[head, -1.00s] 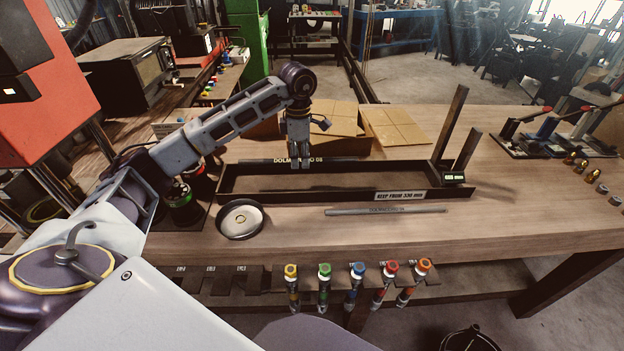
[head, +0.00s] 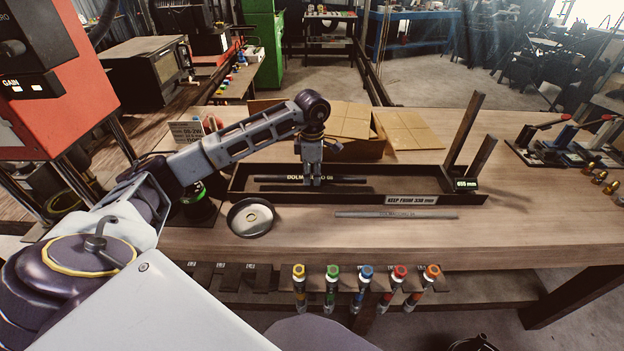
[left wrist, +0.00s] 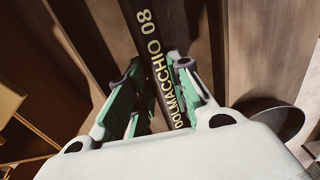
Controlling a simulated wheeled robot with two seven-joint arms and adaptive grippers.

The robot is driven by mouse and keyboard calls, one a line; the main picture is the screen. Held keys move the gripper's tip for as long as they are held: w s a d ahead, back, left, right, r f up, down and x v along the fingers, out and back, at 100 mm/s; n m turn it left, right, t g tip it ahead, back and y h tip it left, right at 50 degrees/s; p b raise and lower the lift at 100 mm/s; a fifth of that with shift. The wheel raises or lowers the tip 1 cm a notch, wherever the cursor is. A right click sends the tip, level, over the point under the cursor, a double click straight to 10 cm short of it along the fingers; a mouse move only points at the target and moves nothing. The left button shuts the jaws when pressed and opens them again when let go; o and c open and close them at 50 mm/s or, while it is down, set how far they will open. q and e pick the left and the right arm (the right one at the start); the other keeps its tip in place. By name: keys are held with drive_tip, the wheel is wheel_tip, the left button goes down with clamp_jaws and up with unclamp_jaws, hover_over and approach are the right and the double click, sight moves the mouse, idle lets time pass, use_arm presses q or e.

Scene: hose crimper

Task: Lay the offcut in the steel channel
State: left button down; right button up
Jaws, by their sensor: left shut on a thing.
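The offcut (head: 340,180) is a short dark hose with gold lettering "DOLMACCHIO 08". My left gripper (head: 312,183) is shut on it from above, near its middle. In the head view the hose lies along the long dark steel channel (head: 405,199), within its outline between the back and front walls. I cannot tell whether it touches the channel floor. In the left wrist view the hose (left wrist: 150,45) runs between the green-padded fingers (left wrist: 156,85). My right gripper is not in view.
A grey hose (head: 395,214) lies on the bench in front of the channel. A round metal dish (head: 250,218) sits near the channel's front left corner. Two dark posts (head: 462,130) rise at its right end. An open cardboard box (head: 350,148) stands behind. Colour-topped tools hang along the front edge.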

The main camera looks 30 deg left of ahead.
sight(312, 176)
use_arm(q)
drive_tip(key=shift+f, duration=0.9)
drive_tip(key=shift+f, duration=0.15)
drive_tip(key=c, duration=1.3)
unclamp_jaws()
wheel_tip(312, 176, up, 12)
drive_tip(key=shift+b, duration=0.35)
